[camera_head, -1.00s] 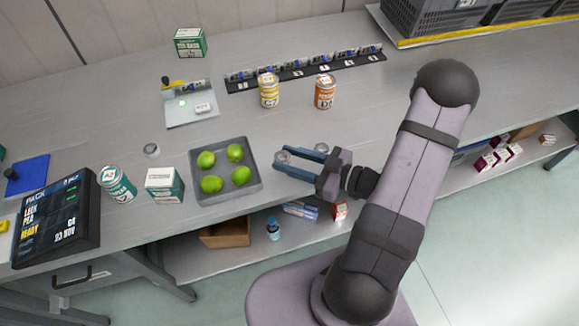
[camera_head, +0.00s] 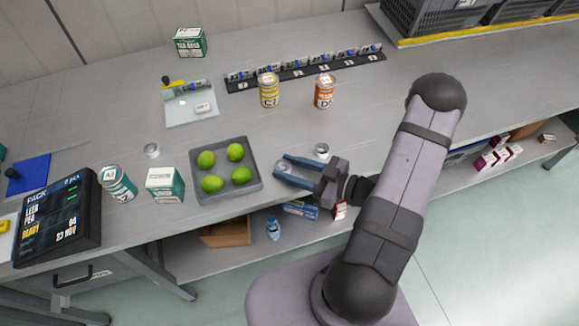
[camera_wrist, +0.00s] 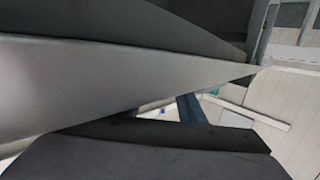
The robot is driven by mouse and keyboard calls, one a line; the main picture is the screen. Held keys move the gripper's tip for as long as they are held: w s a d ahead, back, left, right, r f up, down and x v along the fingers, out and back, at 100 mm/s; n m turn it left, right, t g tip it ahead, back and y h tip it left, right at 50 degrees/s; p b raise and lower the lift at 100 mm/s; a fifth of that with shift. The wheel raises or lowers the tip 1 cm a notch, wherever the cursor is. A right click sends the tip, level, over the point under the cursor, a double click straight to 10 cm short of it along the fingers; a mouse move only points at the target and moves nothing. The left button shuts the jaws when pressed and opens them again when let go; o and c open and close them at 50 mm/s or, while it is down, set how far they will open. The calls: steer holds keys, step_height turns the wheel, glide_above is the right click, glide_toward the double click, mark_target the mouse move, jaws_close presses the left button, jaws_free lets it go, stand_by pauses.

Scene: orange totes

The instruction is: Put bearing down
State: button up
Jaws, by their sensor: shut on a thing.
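My gripper (camera_head: 281,167) is in the head view, just right of the grey tray, by the table's front edge. Its blue fingers point left and are shut on a small silver ring, the bearing (camera_head: 286,168), which shows only partly between the fingertips. I cannot tell whether the bearing touches the table. Two similar silver rings lie on the table: one (camera_head: 321,150) just behind the gripper, one (camera_head: 151,150) left of the tray. In the wrist view, a blue finger (camera_wrist: 190,108) shows partly; large grey surfaces hide most of it and the bearing is not seen.
The grey tray (camera_head: 228,194) holds several green limes, close left of my gripper. A white-green box (camera_head: 165,185), a can (camera_head: 117,184) and a display (camera_head: 58,222) stand farther left. Yellow (camera_head: 269,91) and orange (camera_head: 325,92) cans stand behind. The table middle is clear.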

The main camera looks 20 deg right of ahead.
mark_target(315, 177)
steer(key=o, duration=1.1)
steer(key=shift+f, duration=0.1)
steer(key=shift+s+d+b, duration=0.3)
steer(key=shift+s+d, duration=0.05)
steer(key=shift+d, duration=0.1)
steer(key=shift+o, duration=0.4)
steer(key=shift+b+v, duration=0.95)
steer(key=shift+v, duration=2.2)
